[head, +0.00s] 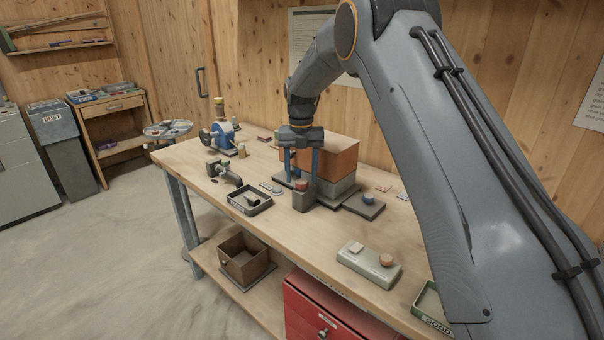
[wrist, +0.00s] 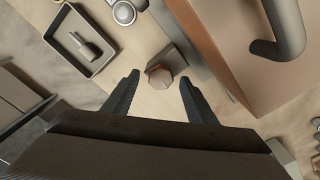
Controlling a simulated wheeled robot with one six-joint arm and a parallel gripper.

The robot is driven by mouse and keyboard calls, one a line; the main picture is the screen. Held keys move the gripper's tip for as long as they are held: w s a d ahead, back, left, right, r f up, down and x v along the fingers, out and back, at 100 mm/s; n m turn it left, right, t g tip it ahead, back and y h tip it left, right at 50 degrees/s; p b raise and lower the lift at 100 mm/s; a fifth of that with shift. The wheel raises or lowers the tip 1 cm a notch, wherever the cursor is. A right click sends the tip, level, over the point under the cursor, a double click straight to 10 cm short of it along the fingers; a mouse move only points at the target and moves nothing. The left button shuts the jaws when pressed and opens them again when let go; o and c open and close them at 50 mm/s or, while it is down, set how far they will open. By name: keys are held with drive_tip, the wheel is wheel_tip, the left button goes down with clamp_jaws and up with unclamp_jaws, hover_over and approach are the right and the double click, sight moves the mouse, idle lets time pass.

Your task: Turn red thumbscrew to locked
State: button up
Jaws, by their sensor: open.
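A small red thumbscrew (head: 302,184) sits on top of a grey block on the workbench in the head view. In the wrist view the thumbscrew (wrist: 159,78) shows as a dull reddish, faceted knob on a grey block. My gripper (head: 300,178) points down over it, with its blue fingers to either side. In the wrist view my gripper (wrist: 160,84) is open, and the knob lies between the fingertips with a gap on each side. I cannot tell how far above it the tips are. No lock marking can be read.
An orange-brown box (head: 334,157) stands right behind my gripper, and its handle (wrist: 281,38) shows in the wrist view. A black tray (head: 249,201) lies in front to the left. A grey control box (head: 368,264) stands nearer, with bare bench (head: 304,232) between.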

drive_tip(key=shift+d+f, duration=0.1)
drive_tip(key=shift+f, duration=0.5)
drive_tip(key=c, duration=1.1)
drive_tip(key=shift+o, duration=0.2)
drive_tip(key=shift+m, duration=0.3)
